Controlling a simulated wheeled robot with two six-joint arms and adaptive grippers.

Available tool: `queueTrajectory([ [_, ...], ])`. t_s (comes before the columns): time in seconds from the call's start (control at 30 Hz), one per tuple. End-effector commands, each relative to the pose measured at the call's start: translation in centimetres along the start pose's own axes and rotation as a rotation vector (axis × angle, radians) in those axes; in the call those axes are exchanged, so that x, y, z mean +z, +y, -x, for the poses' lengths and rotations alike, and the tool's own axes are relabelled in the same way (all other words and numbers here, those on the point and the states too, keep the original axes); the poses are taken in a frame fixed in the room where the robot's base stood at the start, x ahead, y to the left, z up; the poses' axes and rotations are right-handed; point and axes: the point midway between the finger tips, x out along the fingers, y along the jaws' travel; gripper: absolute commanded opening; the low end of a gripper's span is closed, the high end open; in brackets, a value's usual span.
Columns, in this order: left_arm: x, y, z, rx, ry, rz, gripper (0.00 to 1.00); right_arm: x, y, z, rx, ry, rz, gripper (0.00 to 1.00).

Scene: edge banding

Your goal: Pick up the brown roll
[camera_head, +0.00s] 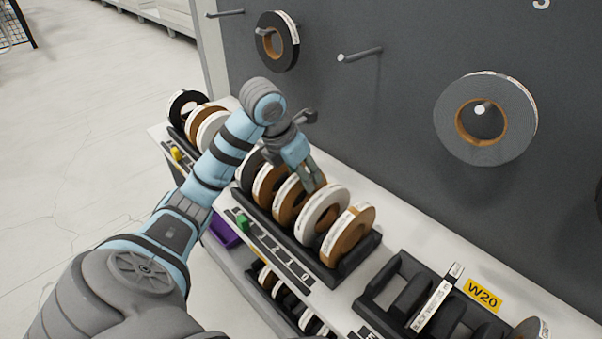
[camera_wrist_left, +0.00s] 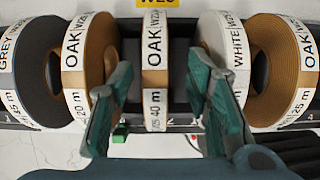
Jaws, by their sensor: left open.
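Several brown rolls stand upright in a black rack on the shelf. One brown roll (camera_head: 287,203) is beneath my left gripper (camera_head: 313,183). In the left wrist view, a brown roll labelled OAK, 40 m (camera_wrist_left: 155,75) lies between the two open fingers of my left gripper (camera_wrist_left: 160,105), which holds nothing. I cannot tell how far down beside it the fingertips reach. Another OAK roll (camera_wrist_left: 88,75) is at its left, and a white-labelled roll (camera_wrist_left: 225,50) at its right. The front brown roll (camera_head: 350,236) stands at the rack's right end. My right gripper is not in view.
Neighbouring rolls stand close on both sides. A grey roll (camera_wrist_left: 28,75) is at far left in the wrist view. A dark wall with pegs (camera_head: 360,55) and a large grey roll (camera_head: 487,117) rises behind. A mostly empty rack (camera_head: 400,292) stands at right.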

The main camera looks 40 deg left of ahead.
Motion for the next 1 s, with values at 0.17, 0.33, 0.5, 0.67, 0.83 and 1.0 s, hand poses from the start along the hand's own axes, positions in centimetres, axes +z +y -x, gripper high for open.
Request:
queueTrajectory([
  [0.17, -0.5, 0.4, -3.5, -0.003, 0.004, 0.003, 0.44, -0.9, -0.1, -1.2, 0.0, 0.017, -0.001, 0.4],
  [0.33, -0.4, 0.5, -4.7, 0.001, 0.001, 0.003, 0.44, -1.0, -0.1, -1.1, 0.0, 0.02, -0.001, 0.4],
  [0.5, -0.4, 0.5, -4.7, 0.001, 0.0, 0.003, 0.38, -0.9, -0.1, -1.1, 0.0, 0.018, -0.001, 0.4],
  [0.67, -0.4, 0.5, -4.7, 0.001, 0.0, 0.003, 0.12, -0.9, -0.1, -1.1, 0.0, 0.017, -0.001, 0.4],
  [0.83, -0.4, 0.5, -4.6, 0.001, 0.0, 0.003, 0.0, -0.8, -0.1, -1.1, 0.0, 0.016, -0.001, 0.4],
  [1.0, -0.4, 0.5, -4.6, 0.001, -0.001, 0.003, 0.0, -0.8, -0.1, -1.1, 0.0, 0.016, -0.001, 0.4],
])
